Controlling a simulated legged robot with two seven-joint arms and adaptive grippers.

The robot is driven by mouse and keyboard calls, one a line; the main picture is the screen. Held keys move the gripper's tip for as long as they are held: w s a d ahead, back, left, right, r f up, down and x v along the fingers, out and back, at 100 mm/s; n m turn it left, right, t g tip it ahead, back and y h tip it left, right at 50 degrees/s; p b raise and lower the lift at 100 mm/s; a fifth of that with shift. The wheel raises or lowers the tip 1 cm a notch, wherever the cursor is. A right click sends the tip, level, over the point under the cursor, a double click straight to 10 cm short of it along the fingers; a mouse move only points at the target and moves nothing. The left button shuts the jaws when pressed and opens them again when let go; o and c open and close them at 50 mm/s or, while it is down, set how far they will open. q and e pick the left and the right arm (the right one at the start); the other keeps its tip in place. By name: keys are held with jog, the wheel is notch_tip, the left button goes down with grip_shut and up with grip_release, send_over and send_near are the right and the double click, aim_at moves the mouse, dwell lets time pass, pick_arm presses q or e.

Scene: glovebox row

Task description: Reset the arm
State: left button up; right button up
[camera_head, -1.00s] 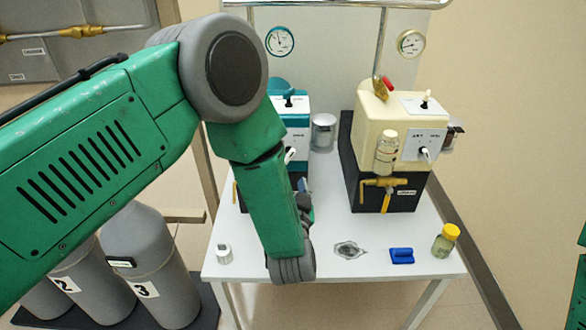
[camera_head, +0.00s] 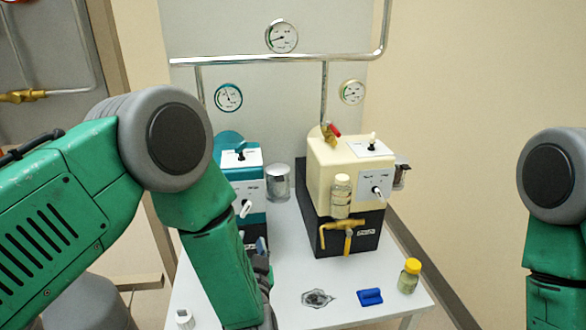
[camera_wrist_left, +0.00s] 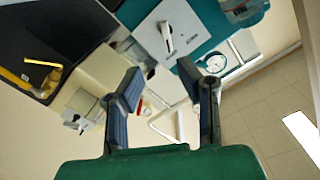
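My left arm comes in from the left in the head view, with its forearm bent down over the white table. The left gripper (camera_head: 262,250) is mostly hidden behind that forearm, in front of the teal box (camera_head: 240,178). In the left wrist view the left gripper (camera_wrist_left: 160,84) has its two blue-padded fingers well apart, with nothing between them. The teal box also shows in the wrist view (camera_wrist_left: 210,25), beyond the fingers. My right arm stands at the right edge of the head view, but its gripper is out of the picture.
A cream box (camera_head: 322,172) with a brass valve (camera_head: 345,230) and a small jar (camera_head: 341,195) stands on the white table (camera_head: 285,275).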

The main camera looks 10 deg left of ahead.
pick_arm(q)
jog(key=s+a+f+g+h, duration=0.2)
jog(key=s+a+f+g, duration=0.15)
jog(key=s+f, duration=0.35)
jog(key=s+a+f+g+h, duration=0.2)
jog(key=s+a+f+g, duration=0.15)
jog(key=s+f, duration=0.4)
jog(key=s+a+f+n+g, duration=0.1)
jog(key=s+g, duration=0.3)
jog(key=s, duration=0.6)
jog(key=s+a+f+n+g, duration=0.1)
jog(key=s+a+g, duration=0.3)
jog(key=s, duration=0.7)
jog(key=shift+s+a+f+n+g+h, duration=0.2)
jog(key=shift+a+f+n+g+h, duration=0.15)
jog(key=shift+f+g, duration=0.4)
